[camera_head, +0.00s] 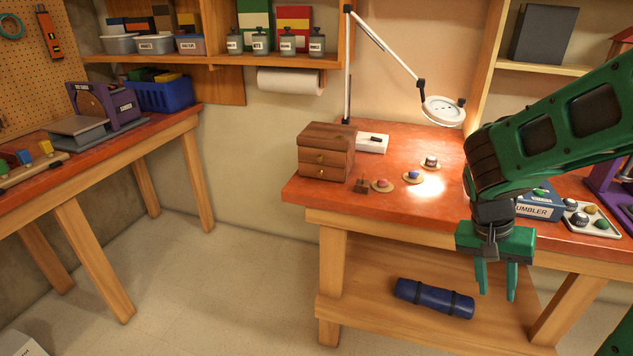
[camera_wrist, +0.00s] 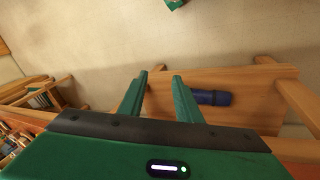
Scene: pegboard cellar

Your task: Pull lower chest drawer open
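The small wooden chest (camera_head: 326,152) stands on the left end of the red-topped workbench (camera_head: 300,189) in the head view. Its two drawers, each with a small brass knob, look shut; the lower drawer (camera_head: 322,171) is just above the bench top. My gripper (camera_head: 496,295) hangs in front of the bench's front edge, well to the right of the chest and lower than it. Its two green fingers point down, apart, with nothing between them. The wrist view also shows the gripper (camera_wrist: 162,75) open and empty. I cannot make out the chest in the wrist view.
Stones on small round stands (camera_head: 411,177) and a little brown block (camera_head: 361,186) sit right of the chest. A magnifier lamp (camera_head: 442,110) stands behind. A blue box (camera_head: 538,205) and white tray (camera_head: 592,219) are at right. A blue roll (camera_head: 434,298) lies on the lower shelf.

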